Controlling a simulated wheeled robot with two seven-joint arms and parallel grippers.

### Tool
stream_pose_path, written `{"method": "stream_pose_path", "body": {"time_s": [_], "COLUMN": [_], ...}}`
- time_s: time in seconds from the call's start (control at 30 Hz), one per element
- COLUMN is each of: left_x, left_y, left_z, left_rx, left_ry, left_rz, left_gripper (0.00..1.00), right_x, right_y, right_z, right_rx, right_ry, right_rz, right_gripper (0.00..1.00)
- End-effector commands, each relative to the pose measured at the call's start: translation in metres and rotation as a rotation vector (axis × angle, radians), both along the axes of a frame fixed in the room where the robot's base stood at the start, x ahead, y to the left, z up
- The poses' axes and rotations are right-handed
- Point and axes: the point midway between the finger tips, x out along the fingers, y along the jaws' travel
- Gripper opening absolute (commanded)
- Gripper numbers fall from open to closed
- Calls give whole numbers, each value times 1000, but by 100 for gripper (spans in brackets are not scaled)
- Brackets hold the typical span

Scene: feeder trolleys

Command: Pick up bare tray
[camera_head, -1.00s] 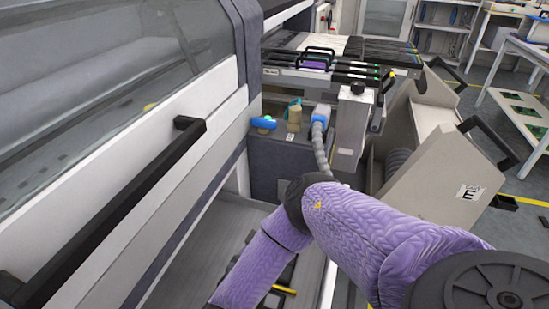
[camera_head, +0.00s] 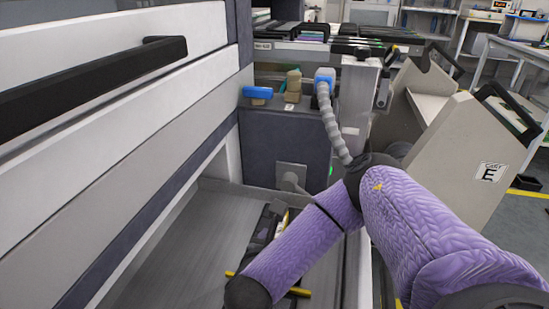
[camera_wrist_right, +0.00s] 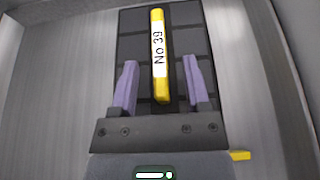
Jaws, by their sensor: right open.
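A black tray (camera_wrist_right: 180,35) with a grid of lines lies on a grey metal floor in the right wrist view. A yellow bar (camera_wrist_right: 157,90) with a white label reading "No 39" runs along its middle. My right gripper (camera_wrist_right: 160,60) is open, with one purple finger on either side of the bar; I cannot tell whether they touch the tray. In the head view part of the dark tray (camera_head: 266,230) shows in the bay beside my purple right arm. My right fingers are hidden there behind the arm. My left gripper is not in view.
The bay (camera_head: 190,240) has grey walls close around my right arm. A black handle (camera_head: 90,80) juts out at upper left. A beige trolley (camera_head: 460,150) marked E stands at right. A grey hose (camera_head: 335,125) hangs above my forearm.

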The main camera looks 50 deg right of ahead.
Motion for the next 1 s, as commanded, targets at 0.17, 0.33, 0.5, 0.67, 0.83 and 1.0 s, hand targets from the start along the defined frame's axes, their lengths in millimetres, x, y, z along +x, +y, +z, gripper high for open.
{"method": "stream_pose_path", "body": {"time_s": [0.17, 0.33, 0.5, 0.67, 0.83, 1.0], "left_x": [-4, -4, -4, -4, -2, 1], "left_y": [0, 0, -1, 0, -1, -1], "left_z": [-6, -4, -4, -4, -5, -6], "left_rx": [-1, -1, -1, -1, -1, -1], "left_ry": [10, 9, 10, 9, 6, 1], "left_rz": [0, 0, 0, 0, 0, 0], "left_gripper": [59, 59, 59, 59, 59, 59], "right_x": [5, 5, 4, 4, 4, 4], "right_y": [-9, -8, -8, -8, -8, -8], "right_z": [-3, -2, -2, -2, -2, -2], "right_rx": [1, 1, 1, 1, 1, 1], "right_ry": [-1, -2, -1, -1, -1, -1], "right_rz": [1, 1, 1, 1, 1, 1], "right_gripper": [60, 52, 16, 0, 0, 0]}}
